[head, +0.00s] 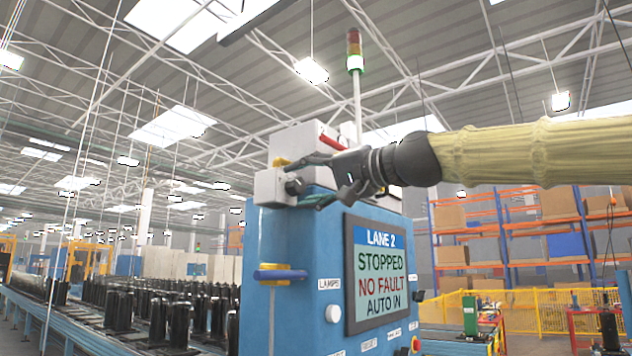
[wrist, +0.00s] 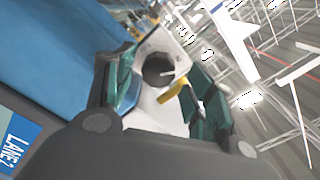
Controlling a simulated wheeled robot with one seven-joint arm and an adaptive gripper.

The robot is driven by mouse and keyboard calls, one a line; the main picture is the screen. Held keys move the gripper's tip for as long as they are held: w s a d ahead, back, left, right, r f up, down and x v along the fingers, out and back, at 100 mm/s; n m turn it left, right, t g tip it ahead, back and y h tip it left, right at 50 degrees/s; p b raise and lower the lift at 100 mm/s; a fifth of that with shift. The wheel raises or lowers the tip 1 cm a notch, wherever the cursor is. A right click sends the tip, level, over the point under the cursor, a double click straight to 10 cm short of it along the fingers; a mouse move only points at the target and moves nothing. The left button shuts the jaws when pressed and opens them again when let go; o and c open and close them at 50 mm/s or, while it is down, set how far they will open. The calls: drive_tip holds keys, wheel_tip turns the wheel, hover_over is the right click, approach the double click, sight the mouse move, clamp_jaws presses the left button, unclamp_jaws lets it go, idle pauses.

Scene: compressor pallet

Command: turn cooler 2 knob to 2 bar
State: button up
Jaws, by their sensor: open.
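A dark round knob (head: 294,187) sits on the face of a light grey box (head: 268,188) at the top left of the blue cabinet. In the wrist view the knob (wrist: 157,70) lies between the fingers, with a pale mark on its right side. My gripper (head: 304,182) is open, coming from the right, with one finger above and one below the knob. In the wrist view its teal finger pads (wrist: 163,88) stand either side of the knob, apparently not pressing on it. The scale and any cooler 2 label cannot be read.
The blue cabinet (head: 262,235) carries a Lane 2 screen (head: 378,275) reading stopped, no fault, auto in. A blue handle on a yellow mount (head: 281,274) juts out below the box. A yellow part (head: 281,161) is on the box top. A signal lamp (head: 355,62) glows green above.

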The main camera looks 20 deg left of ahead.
drive_tip(key=v, duration=1.1)
drive_tip(key=shift+s+d, duration=0.15)
drive_tip(key=shift+d, duration=0.25)
